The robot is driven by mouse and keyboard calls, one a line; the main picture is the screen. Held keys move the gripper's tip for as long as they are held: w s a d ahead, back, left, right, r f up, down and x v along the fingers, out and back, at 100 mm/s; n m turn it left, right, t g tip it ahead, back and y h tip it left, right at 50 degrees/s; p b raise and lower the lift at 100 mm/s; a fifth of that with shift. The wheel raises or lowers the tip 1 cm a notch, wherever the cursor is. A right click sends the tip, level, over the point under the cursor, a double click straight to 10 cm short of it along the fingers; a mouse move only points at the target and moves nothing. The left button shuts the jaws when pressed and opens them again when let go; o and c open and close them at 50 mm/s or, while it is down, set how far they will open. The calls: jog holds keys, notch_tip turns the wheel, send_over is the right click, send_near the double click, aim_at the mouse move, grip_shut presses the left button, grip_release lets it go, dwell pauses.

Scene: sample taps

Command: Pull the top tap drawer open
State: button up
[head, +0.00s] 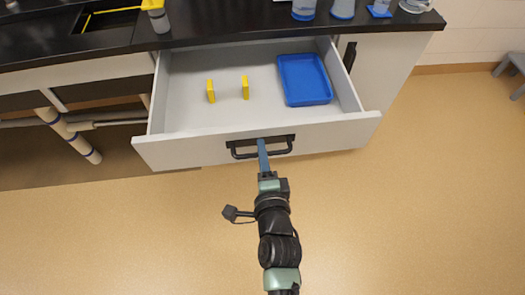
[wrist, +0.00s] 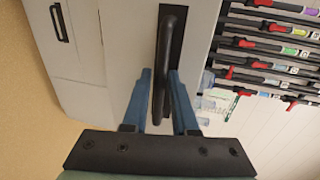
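The top drawer (head: 330,135) is pulled well out from under the dark counter in the head view, and its inside shows. Its black bar handle (head: 290,148) is on the middle of the white front. My gripper (head: 262,146) reaches the handle from the front, with blue fingers. In the wrist view the handle bar (wrist: 166,50) runs between the fingertips of my gripper (wrist: 160,80), one finger on each side, seemingly closed on it. The drawer holds a blue tray (head: 304,80) at the right and two small yellow blocks (head: 211,91) (head: 245,87).
The black counter (head: 225,22) above carries blue-and-white containers (head: 342,9) and a sink (head: 108,28) at the left. Open floor (head: 390,230) lies in front. A grey stool (head: 513,68) stands far right. Red-handled items (wrist: 270,45) show right in the wrist view.

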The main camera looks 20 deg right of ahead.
jog(key=shift+s, duration=0.15)
jog(key=v, duration=1.2)
jog(key=shift+s+a, duration=0.15)
jog(key=shift+s, duration=0.15)
jog(key=shift+r, duration=0.15)
jog(key=w+a+r+n+t+y, duration=0.15)
jog(key=w+r+n, duration=0.3)
jog(key=r, duration=0.55)
jog(key=w+a+r+n+t+y, duration=0.1)
jog(key=w+a+r+n+t, duration=0.25)
jog(key=r, duration=0.65)
jog(key=w+a+r+n+t+y, duration=0.15)
jog(key=w+r+n, duration=0.4)
jog(key=r, duration=0.55)
jog(key=s+a+r+n+t+p, duration=0.1)
jog(key=r+p, duration=0.3)
jog(key=r, duration=0.8)
jog(key=s+a+r+n+t+p, duration=0.2)
jog(key=s+r+n+t+p, duration=0.1)
jog(key=r, duration=1)
jog(key=s+a+r+n+t+p, duration=0.1)
jog(key=r+p, duration=0.4)
jog(key=r, duration=0.7)
jog(key=s+n+t, duration=0.1)
jog(key=s+n, duration=0.1)
jog(key=shift+a+r+n, duration=0.2)
jog(key=shift+r+n, duration=0.05)
jog(key=shift+n, duration=0.1)
